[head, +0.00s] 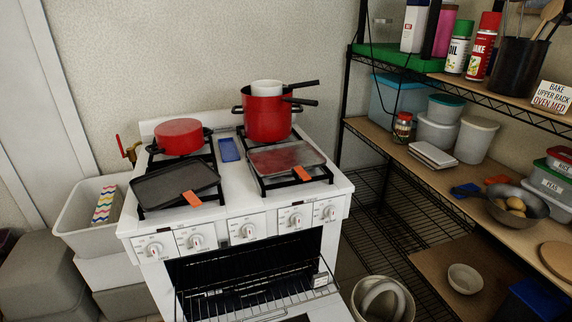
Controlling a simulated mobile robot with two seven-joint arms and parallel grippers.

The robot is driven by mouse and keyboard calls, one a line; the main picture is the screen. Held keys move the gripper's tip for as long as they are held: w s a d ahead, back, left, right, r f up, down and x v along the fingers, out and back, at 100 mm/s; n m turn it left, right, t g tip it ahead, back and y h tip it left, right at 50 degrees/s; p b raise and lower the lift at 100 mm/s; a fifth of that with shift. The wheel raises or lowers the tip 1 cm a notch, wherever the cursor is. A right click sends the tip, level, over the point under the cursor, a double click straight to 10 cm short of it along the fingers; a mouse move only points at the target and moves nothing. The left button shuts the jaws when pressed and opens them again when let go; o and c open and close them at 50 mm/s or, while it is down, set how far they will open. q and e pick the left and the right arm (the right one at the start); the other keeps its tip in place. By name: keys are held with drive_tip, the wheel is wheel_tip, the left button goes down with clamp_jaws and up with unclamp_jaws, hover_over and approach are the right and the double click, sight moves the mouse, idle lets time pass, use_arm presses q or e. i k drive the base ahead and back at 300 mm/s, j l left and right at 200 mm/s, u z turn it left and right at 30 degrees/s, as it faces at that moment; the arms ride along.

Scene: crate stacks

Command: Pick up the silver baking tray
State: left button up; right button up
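The silver baking tray (287,159) lies flat on the right front grate of the white stove (338,186). It has a shiny surface with a reddish tint, and an orange tag (301,173) sits at its front edge. A similar dark grey tray (174,183) with its own orange tag (191,198) lies on the left front grate. Neither of my grippers shows in the head view.
Red pots (268,117) stand behind the silver tray, two dark handles pointing right. A red lidded pot (180,137) stands back left. The oven below is open, its rack (245,296) showing. A loaded wire shelf (385,150) stands right; a bucket (383,300) is on the floor.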

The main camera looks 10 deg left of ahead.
sight(298, 156)
drive_tip(key=i+l, duration=0.15)
drive_tip(key=i, duration=0.2)
drive_tip(key=i+l, duration=0.15)
drive_tip(key=i, duration=0.15)
drive_tip(key=i+l+u, duration=0.1)
drive_tip(key=u, duration=0.25)
drive_tip(key=i+u, duration=0.1)
drive_tip(key=u, duration=1.55)
